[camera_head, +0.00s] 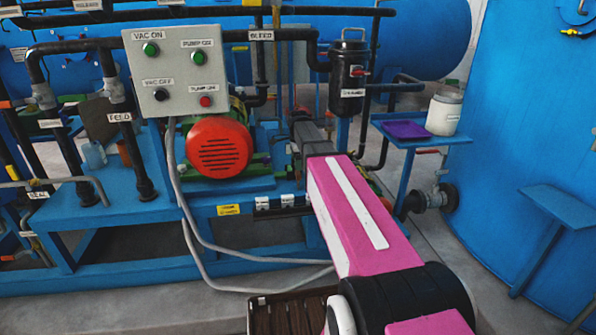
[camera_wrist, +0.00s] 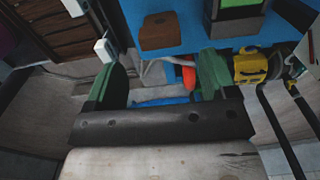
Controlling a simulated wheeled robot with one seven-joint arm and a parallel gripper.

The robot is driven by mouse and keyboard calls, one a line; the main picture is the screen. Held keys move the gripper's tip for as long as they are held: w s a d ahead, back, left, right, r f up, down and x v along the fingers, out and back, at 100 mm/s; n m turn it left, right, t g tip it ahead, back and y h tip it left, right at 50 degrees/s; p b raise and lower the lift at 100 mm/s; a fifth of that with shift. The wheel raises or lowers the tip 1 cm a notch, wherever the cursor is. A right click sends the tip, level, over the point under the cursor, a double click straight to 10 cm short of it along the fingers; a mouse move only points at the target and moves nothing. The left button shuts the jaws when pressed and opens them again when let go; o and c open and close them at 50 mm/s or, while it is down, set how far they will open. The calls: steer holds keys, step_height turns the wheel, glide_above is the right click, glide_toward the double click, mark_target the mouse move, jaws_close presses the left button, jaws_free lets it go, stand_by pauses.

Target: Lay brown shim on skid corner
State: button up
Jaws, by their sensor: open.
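A brown block that looks like the shim (camera_wrist: 158,30) lies on a blue surface (camera_wrist: 185,12), near its edge, at the top of the wrist view. This surface looks like part of the blue skid, whose lower frame (camera_head: 150,268) shows in the head view. My gripper (camera_wrist: 162,72) is open, with its two green fingers well apart. No object is held between them. The brown block is beyond the fingertips and apart from them. In the head view my pink arm reaches toward the skid, and I cannot make out the gripper or the block there.
A brown slatted pallet (camera_head: 290,314) lies on the floor in front of the skid. A grey control box (camera_head: 180,72) and a red motor (camera_head: 218,147) stand over the skid. A blue side table (camera_head: 405,130) holds a white jar (camera_head: 444,114). A yellow item (camera_wrist: 250,66) is right of my fingers.

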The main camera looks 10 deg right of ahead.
steer(key=shift+r, duration=2.7)
